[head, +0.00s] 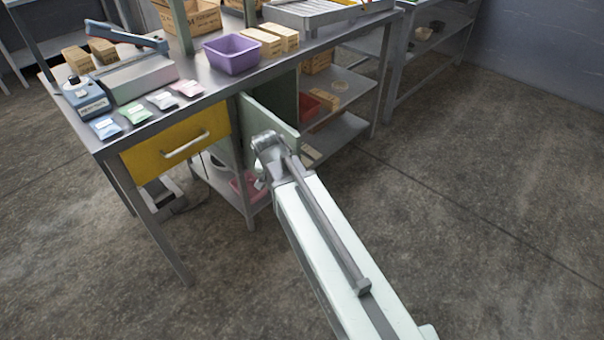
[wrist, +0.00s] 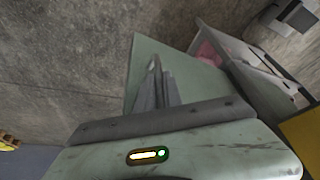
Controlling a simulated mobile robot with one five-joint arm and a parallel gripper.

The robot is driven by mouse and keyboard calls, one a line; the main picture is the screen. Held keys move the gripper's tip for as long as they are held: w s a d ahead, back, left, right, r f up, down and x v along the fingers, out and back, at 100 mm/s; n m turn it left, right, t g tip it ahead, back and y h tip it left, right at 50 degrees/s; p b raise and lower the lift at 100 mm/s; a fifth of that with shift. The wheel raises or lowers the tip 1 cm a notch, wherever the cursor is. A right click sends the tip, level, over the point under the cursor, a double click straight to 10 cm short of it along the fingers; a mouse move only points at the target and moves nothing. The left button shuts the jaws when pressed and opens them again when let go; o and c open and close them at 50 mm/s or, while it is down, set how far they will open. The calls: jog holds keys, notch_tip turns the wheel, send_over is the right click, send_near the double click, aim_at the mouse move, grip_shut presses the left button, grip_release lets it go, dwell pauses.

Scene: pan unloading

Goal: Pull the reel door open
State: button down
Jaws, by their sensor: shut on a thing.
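The reel door is a pale green panel (head: 268,116) under the workbench, right of the yellow drawer. It stands swung out from the bench front, partly open. In the wrist view the green door (wrist: 196,72) fills the middle, behind the fingers. My gripper (wrist: 155,68) is shut at the door's face, on what looks like its handle; the fingers hide most of the handle. In the head view my wrist covers the fingers and the lower part of the door.
The yellow drawer (head: 177,142) with a pale handle is closed, left of the door. A pink bin (head: 245,187) sits on the low shelf behind my wrist. Open shelves (head: 335,95) stand right of the door. The floor (head: 480,220) to the right is clear.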

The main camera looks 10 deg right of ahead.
jog(key=shift+a+r, duration=0.1)
jog(key=shift+a, duration=0.65)
jog(key=c, duration=1.5)
grip_release()
jog(key=p+v, duration=0.7)
jog(key=shift+s+r, duration=0.2)
jog(key=shift+r, duration=0.05)
